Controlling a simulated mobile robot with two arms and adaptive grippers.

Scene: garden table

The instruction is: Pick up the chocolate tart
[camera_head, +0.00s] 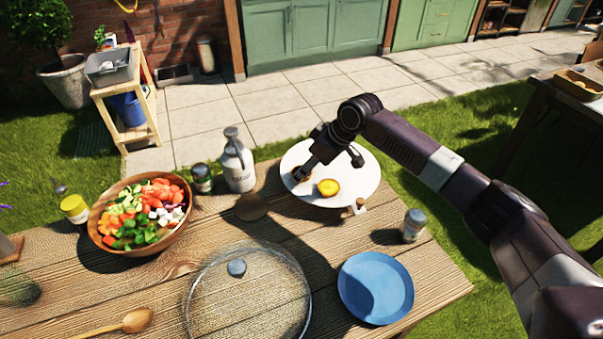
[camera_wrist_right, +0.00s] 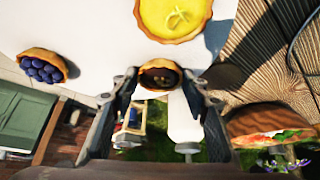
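The chocolate tart (camera_wrist_right: 159,78), a small brown crust with dark filling, sits on the round white stand (camera_head: 350,190). In the right wrist view it lies between the two fingertips of my right gripper (camera_wrist_right: 160,84). The fingers are spread, one on each side; I cannot tell whether they touch it. In the head view my right gripper (camera_head: 331,163) is low over the stand's left part, and only a bit of brown crust shows beside a finger. My left gripper is not in view.
A lemon tart (camera_head: 328,187) and a blueberry tart (camera_wrist_right: 43,67) share the stand. A bottle (camera_head: 238,165) and salad bowl (camera_head: 140,213) stand to the left. A glass lid (camera_head: 250,300), blue plate (camera_head: 376,287) and shaker (camera_head: 413,225) are nearer.

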